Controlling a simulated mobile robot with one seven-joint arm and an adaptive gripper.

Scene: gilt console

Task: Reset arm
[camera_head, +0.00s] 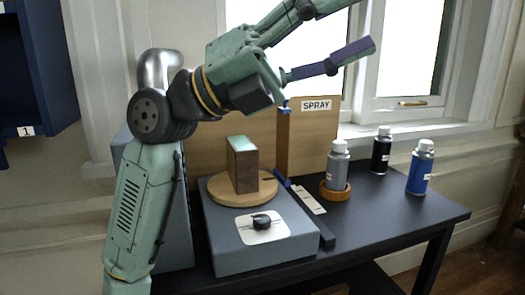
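My arm rises from the lower left and bends to the right across the top of the view. My gripper (352,24) is up in front of the window, above the table. Its two fingers are spread wide apart with nothing between them, and the upper finger is partly cut off by the top edge. The lower finger has a purple pad. The gripper touches nothing that I can see.
A dark table (385,228) bears a grey box (228,256) with a dial (262,222). On it, a brown block (242,170) with a green top stands on a round wooden plate (220,198). Grey (338,165), black (381,152) and blue (420,170) spray cans stand right.

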